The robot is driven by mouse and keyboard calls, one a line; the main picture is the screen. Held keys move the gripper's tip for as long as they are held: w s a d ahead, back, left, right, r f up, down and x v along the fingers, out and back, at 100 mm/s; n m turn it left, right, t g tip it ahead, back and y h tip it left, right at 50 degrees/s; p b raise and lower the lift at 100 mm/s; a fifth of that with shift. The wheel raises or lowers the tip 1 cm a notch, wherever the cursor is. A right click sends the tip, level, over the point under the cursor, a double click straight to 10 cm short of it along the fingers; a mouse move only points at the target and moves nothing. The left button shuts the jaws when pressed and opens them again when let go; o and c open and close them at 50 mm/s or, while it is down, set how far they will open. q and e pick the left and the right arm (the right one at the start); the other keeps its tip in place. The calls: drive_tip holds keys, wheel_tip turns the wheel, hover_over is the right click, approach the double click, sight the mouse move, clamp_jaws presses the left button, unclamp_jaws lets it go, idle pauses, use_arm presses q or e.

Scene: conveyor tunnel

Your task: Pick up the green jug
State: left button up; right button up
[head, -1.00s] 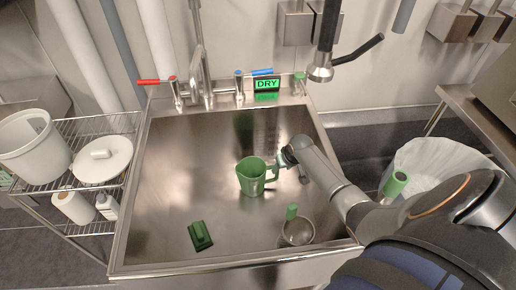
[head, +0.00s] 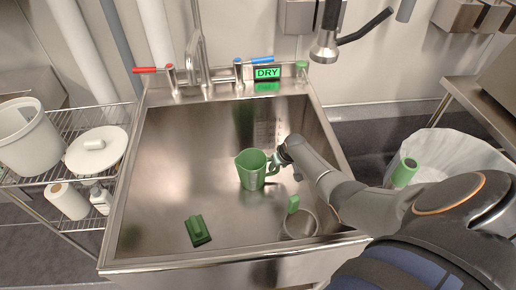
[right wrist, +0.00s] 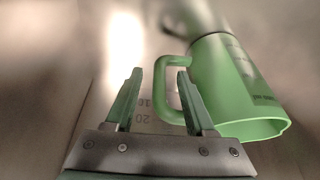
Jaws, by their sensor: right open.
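The green jug (head: 250,172) stands upright on the floor of the steel sink (head: 165,195), with its handle toward the right. My right gripper (head: 275,163) is at the handle side, its arm coming in from the right. In the right wrist view my right gripper (right wrist: 159,82) is open, and the handle of the jug (right wrist: 232,88) shows between its two green fingers. The right finger overlaps the handle's opening; whether it touches the handle I cannot tell. My left gripper is not in view.
A green brush-like block (head: 198,231) and a strainer with a green handle (head: 299,224) lie in the sink. Faucets and a DRY sign (head: 267,73) line the back. A sprayer (head: 324,47) hangs above. A wire rack (head: 75,125) stands left, a lined bin (head: 440,150) right.

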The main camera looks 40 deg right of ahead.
clamp_jaws()
idle(0.3)
idle(0.3)
